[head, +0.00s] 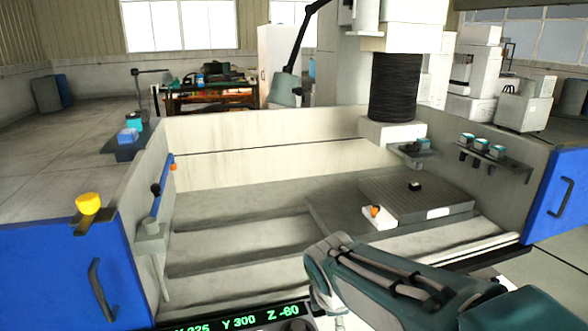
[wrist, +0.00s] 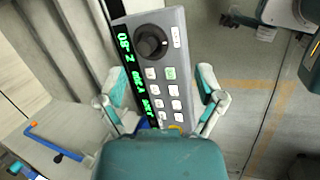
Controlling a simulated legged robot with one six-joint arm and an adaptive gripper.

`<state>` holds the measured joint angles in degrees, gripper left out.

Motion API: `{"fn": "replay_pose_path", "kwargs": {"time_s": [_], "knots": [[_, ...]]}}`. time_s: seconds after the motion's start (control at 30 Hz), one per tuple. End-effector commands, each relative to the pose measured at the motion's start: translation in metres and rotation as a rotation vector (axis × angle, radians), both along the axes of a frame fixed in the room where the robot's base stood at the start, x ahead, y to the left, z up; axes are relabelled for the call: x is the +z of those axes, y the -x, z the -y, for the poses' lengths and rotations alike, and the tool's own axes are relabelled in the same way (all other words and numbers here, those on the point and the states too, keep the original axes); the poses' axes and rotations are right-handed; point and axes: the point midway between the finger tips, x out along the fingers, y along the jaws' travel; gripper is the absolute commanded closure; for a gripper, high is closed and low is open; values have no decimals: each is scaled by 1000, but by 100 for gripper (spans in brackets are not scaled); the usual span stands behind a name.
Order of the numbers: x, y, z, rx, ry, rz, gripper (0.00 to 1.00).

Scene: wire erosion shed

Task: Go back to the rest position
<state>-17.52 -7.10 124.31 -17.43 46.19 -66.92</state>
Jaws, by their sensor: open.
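My gripper (wrist: 157,82) is open in the wrist view, with one teal-and-grey finger on each side of the picture. Between and beyond the fingers is a grey control pendant (wrist: 172,52) with a black knob, pale buttons and a green readout. I cannot tell whether the fingers touch it. In the head view, only the top of the pendant (head: 290,312) shows at the bottom edge, with green X, Y and Z figures. My arm reaches in from the lower right there, and my gripper is not clearly seen.
The machine's open tank (head: 240,235) lies ahead, with a dark worktable plate (head: 415,200) at its right. Blue doors (head: 70,270) flank it. A yellow knob (head: 88,203) sits at left. A black column (head: 394,88) hangs above the tank. Floor shows right of the pendant in the wrist view.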

Motion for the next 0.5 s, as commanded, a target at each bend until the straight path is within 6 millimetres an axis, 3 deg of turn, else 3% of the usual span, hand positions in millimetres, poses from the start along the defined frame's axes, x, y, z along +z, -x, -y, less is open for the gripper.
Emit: {"fn": "replay_pose_path", "kwargs": {"time_s": [0.2,0.5], "knots": [[29,56,42,-561,-270,94,13],[41,130,73,-1262,-644,182,13]]}}
